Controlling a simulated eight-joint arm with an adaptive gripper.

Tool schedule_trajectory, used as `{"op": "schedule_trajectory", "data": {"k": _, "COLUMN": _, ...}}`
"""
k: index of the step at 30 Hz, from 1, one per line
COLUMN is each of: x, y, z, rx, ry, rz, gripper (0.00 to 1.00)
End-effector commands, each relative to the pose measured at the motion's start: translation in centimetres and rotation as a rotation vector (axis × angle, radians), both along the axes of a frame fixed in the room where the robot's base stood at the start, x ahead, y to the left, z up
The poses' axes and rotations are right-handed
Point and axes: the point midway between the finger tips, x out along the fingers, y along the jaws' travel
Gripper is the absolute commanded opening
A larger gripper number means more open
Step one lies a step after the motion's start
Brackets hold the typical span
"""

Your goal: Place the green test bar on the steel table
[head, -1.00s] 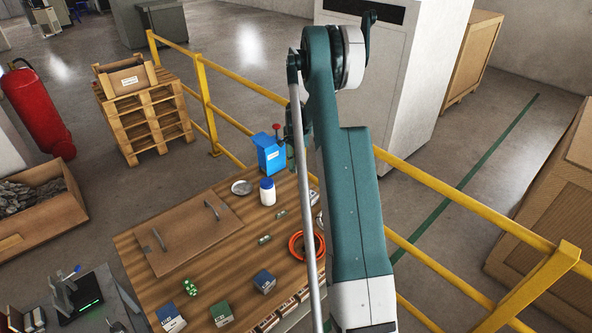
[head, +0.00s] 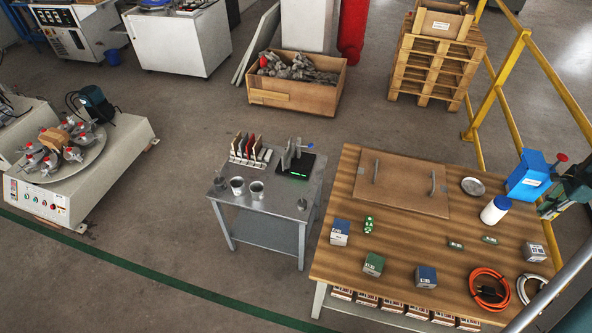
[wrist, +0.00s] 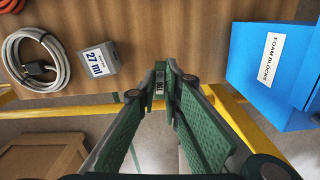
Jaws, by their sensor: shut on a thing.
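My gripper (head: 550,207) is at the right edge of the head view, by the blue box. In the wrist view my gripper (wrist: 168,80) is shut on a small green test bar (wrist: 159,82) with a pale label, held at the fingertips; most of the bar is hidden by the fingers. The steel table (head: 254,208) is the small grey table left of the wooden bench in the head view, well away from my gripper. It does not show in the wrist view.
The steel table holds a rack of upright pieces (head: 250,152), a black device (head: 296,166) and cups (head: 257,189). A yellow railing (head: 497,85) stands behind.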

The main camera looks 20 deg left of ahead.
Motion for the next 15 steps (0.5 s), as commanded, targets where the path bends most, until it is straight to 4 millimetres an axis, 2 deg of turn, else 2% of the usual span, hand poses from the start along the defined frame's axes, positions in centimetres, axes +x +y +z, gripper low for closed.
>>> {"op": "schedule_trajectory", "data": {"k": 5, "x": 0.0, "y": 0.0, "z": 1.1, "rx": 0.000, "ry": 0.000, "rz": 0.000, "gripper": 0.01}}
{"op": "schedule_trajectory", "data": {"k": 14, "x": 0.0, "y": 0.0, "z": 5.2, "rx": 0.000, "ry": 0.000, "rz": 0.000, "gripper": 0.01}}
{"op": "schedule_trajectory", "data": {"k": 15, "x": 0.6, "y": 0.9, "z": 4.9, "rx": 0.000, "ry": 0.000, "rz": 0.015, "gripper": 0.01}}
